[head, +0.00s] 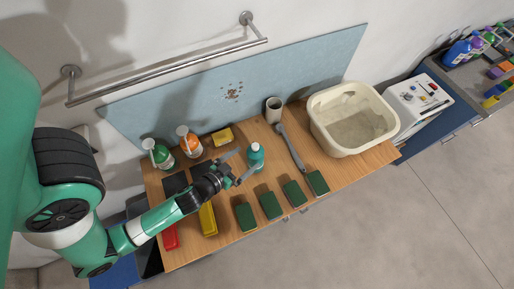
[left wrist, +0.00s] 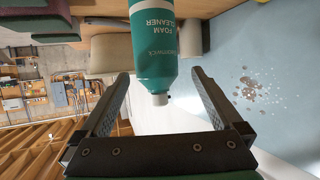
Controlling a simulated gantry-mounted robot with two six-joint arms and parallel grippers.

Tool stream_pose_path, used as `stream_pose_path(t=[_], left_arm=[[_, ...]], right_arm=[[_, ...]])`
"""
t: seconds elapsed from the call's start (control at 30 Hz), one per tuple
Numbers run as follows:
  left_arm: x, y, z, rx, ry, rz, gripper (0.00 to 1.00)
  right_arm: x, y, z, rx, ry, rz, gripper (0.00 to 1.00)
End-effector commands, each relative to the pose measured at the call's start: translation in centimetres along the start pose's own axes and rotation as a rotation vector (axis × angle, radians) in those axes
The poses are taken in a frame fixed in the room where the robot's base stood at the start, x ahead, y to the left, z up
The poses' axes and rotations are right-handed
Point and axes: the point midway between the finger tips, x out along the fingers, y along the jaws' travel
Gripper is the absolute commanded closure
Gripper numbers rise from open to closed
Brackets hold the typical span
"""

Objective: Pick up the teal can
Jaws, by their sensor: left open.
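The teal can (head: 256,154) stands upright on the wooden counter in the head view, with a pale cap. In the left wrist view the teal can (left wrist: 153,48) appears upside down, with "FOAM CLEANER" lettering, and its top lies between the finger lines. My left gripper (head: 240,167) is open and empty just left of the can. In the left wrist view the fingers of my left gripper (left wrist: 160,76) show a gap on both sides of the can's cap. My right gripper is not in view.
A green bottle (head: 160,155), an orange bottle (head: 188,142) and a yellow sponge (head: 222,137) stand behind left. Several green blocks (head: 270,205) line the front edge.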

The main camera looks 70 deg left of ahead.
Motion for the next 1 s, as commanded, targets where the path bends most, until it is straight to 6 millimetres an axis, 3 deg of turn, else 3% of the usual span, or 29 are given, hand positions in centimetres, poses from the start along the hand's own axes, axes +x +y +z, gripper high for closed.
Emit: stream_pose_path(t=[0.13, 0.43, 0.7, 0.97, 1.0], left_arm=[[2.6, 0.0, -0.3, -0.001, 0.001, -0.001, 0.0], [4.3, 0.2, -0.1, 0.001, 0.003, 0.001, 0.0], [8.4, 0.5, -0.1, 0.001, 0.001, 0.001, 0.0], [8.8, 0.5, 0.0, 0.001, 0.001, 0.001, 0.0], [8.8, 0.5, 0.0, 0.001, 0.001, 0.001, 0.07]], right_arm=[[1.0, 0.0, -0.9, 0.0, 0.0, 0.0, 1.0], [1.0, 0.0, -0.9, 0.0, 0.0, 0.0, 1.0], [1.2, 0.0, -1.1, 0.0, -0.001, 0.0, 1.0], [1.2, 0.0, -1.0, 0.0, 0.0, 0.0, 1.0], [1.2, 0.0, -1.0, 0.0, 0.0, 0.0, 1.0]])
